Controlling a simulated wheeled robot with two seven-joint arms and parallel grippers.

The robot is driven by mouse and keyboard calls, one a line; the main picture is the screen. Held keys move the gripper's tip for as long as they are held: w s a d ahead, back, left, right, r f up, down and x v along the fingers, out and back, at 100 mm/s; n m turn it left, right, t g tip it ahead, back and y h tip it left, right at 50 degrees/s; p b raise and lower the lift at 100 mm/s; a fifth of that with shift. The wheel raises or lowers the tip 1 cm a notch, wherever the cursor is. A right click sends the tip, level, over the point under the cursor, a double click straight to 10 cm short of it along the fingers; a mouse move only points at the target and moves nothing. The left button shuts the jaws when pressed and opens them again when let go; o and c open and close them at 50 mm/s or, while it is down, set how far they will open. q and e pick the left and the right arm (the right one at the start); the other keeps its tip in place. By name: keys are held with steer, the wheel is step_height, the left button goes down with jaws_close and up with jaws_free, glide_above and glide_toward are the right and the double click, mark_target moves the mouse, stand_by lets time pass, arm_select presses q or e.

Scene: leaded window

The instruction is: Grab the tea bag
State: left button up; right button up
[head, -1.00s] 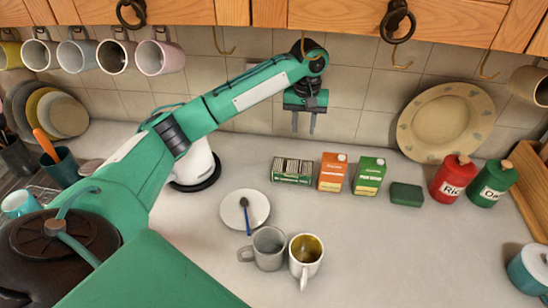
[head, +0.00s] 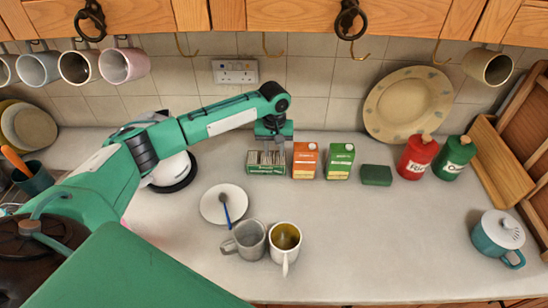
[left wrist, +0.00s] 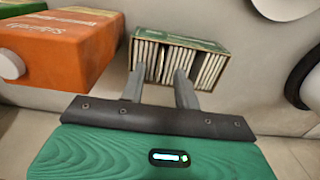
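The tea bags (left wrist: 205,66) stand upright in rows inside an open green box (head: 266,170) on the counter, near the back wall. The box also shows in the left wrist view (left wrist: 180,35), with its open side toward the camera. My left gripper (head: 273,148) is directly over the box. In the left wrist view the two fingers (left wrist: 158,82) are apart, with tips at the near edge of the tea bags and nothing seen held between them. Whether the tips touch the bags I cannot tell. My right gripper is not in view.
An orange carton (head: 305,160) stands close to the right of the box, with a green carton (head: 340,161) beyond it. A white saucer with a spoon (head: 215,205) and two mugs (head: 285,240) are in front. The counter at centre right is clear.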

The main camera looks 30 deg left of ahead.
arm_select(q)
steer(key=shift+f, duration=0.4)
jaws_close()
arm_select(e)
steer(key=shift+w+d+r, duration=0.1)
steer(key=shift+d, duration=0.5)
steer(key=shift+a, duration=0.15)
